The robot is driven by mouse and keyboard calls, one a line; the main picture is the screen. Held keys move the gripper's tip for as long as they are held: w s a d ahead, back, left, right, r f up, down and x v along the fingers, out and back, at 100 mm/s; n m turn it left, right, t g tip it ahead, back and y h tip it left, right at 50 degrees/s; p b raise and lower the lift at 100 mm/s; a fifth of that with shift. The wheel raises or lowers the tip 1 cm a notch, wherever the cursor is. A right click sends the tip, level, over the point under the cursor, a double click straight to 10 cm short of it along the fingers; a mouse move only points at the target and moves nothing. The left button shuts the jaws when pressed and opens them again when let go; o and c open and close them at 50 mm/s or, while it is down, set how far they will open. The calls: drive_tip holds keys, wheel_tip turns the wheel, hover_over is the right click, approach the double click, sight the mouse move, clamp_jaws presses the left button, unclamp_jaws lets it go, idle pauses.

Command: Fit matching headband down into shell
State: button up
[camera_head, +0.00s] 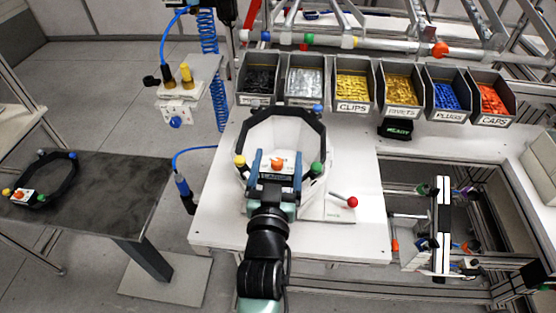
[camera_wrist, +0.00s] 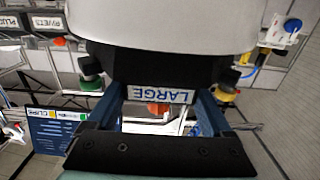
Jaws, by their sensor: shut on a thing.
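My gripper (camera_head: 276,172) is shut on the label block of a black angular headband (camera_head: 283,111). The headband has blue, yellow and green knobs around it and an orange one at the block. In the wrist view my blue fingers (camera_wrist: 158,100) flank the block, whose label (camera_wrist: 167,95) reads LARGE upside down. The white shell (camera_head: 259,142) stands on the worktable, with the headband over its opening. The shell's pale wall (camera_wrist: 165,20) also fills the top of the wrist view. I cannot tell how deep the headband sits in the shell.
A second black headband (camera_head: 58,185) lies on the dark side table (camera_head: 120,190) at left. A red-ball lever (camera_head: 352,202) is right of the shell. Labelled bins (camera_head: 353,90) line the back. The white worktable (camera_head: 355,170) is clear at right.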

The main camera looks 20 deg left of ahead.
drive_tip(key=shift+f+b, duration=1.25)
drive_tip(key=shift+f, duration=0.05)
drive_tip(key=o, duration=1.2)
drive_tip(key=shift+s, duration=0.15)
drive_tip(key=shift+b+v, duration=1.55)
drive_tip(key=shift+v, duration=4.8)
drive_tip(key=shift+r, duration=0.1)
